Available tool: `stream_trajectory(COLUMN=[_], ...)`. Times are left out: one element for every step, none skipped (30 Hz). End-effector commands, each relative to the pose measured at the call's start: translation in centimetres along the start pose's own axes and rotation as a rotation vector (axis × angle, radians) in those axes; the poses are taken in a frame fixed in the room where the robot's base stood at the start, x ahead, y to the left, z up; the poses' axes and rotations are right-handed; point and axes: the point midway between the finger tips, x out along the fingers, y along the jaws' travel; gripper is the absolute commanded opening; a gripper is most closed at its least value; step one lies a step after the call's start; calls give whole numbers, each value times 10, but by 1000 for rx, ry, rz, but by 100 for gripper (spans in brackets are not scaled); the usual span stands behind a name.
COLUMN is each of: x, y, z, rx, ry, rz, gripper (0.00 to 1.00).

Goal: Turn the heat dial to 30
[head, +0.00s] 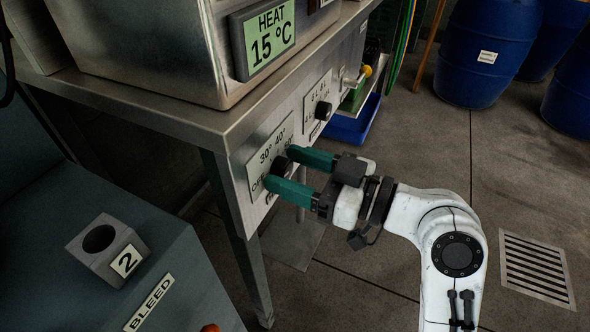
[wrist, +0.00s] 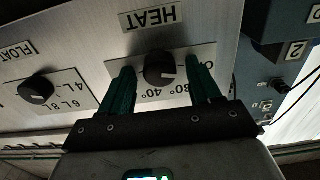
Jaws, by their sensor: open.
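The heat dial (head: 280,166) is a black round knob on a light plate with 30° and 40° marks, on the bench's front panel. In the wrist view, upside down, the heat dial (wrist: 158,68) sits under the HEAT label, with a pale pointer mark towards the lower right. My gripper (head: 277,168) has two green fingers at the plate, one on each side of the dial. In the wrist view my gripper (wrist: 163,82) straddles the knob with gaps visible; contact cannot be told. The heat display (head: 270,38) reads 15 °C.
A second black knob (head: 323,110) with litre marks, labelled FLOAT in the wrist view, is beside the heat plate. A blue-grey unit (head: 150,255) marked 2 and BLEED stands at the left. Blue barrels (head: 490,50) stand at the back right. A floor grate (head: 535,270) lies at the right.

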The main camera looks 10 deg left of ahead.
Motion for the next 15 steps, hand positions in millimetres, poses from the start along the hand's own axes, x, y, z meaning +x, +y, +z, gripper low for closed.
stream_trajectory(x=[0, 0, 0, 0, 0, 0, 0, 0, 0, 0, 0, 0, 0, 0, 0], y=[0, 0, 0, 0, 0, 0, 0, 0, 0, 0, 0, 0, 0, 0, 0], z=[0, 0, 0, 0, 0, 0, 0, 0, 0, 0, 0, 0, 0, 0, 0], rx=[0, 0, 0, 0, 0, 0, 0, 0, 0, 0, 1, 1, 0, 1, 1], ry=[0, 0, 0, 0, 0, 0, 0, 0, 0, 0, 0, 0, 0, 0, 0], rz=[0, 0, 0, 0, 0, 0, -1, 0, -1, -1, -1, -1, -1, -1, -1], gripper=[63, 63, 63, 63, 63, 63, 60, 57, 53, 50, 47, 43, 41, 38, 34])
